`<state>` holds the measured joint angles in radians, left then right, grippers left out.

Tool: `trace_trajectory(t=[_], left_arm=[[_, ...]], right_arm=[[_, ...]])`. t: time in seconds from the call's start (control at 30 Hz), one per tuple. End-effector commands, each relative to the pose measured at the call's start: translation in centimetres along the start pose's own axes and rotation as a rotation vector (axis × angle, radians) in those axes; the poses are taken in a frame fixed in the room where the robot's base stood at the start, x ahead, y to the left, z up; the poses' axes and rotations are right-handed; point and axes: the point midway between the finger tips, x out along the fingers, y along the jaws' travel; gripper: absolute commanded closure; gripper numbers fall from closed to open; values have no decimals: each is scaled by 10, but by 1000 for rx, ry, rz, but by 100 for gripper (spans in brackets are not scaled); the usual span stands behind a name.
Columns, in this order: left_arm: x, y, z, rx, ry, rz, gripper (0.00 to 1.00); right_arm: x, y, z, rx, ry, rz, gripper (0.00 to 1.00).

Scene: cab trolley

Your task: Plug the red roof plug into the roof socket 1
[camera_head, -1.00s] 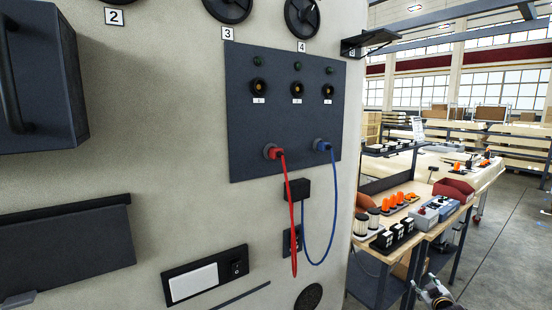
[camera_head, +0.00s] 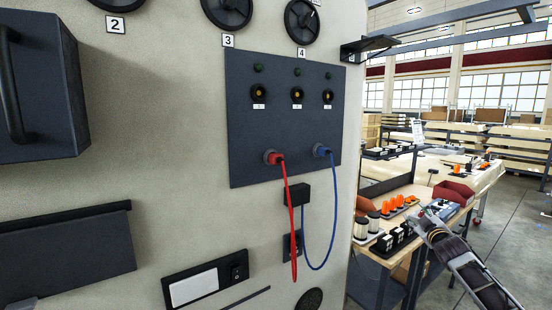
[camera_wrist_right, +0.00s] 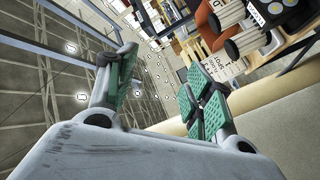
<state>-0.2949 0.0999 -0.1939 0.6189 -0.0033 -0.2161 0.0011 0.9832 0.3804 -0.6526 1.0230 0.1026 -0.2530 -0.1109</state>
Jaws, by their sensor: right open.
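The red roof plug (camera_head: 278,160) sits in a lower holder on the dark wall panel (camera_head: 242,135), with its red cable hanging down. Three round sockets line the panel's upper part, above small labels; roof socket 1 seems to be the leftmost (camera_head: 258,92), though its label is too small to read surely. All three look empty. My right gripper (camera_head: 424,214) is at the right, before the workbench and well apart from the panel. In the right wrist view its green-padded fingers (camera_wrist_right: 162,92) are apart, with nothing between them. My left gripper is not in view.
A blue plug (camera_head: 321,151) with a hanging cable sits right of the red one. A black box (camera_head: 297,193) is below the panel. Handwheels (camera_head: 301,20) are above. A bench (camera_head: 372,268) with orange parts stands right. A dark shelf (camera_head: 367,47) juts out at upper right.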

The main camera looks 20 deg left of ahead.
Motion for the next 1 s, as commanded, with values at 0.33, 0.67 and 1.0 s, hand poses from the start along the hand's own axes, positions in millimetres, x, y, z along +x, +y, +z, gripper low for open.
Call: trace_trajectory(t=[0.33, 0.67, 1.0], left_arm=[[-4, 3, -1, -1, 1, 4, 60], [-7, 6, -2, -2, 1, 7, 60], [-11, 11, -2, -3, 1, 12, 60]], right_arm=[[-4, 41, -94, -99, 115, 29, 48], [-19, 67, -183, -214, 224, 51, 48], [-49, 78, -274, -365, 339, 68, 48]])
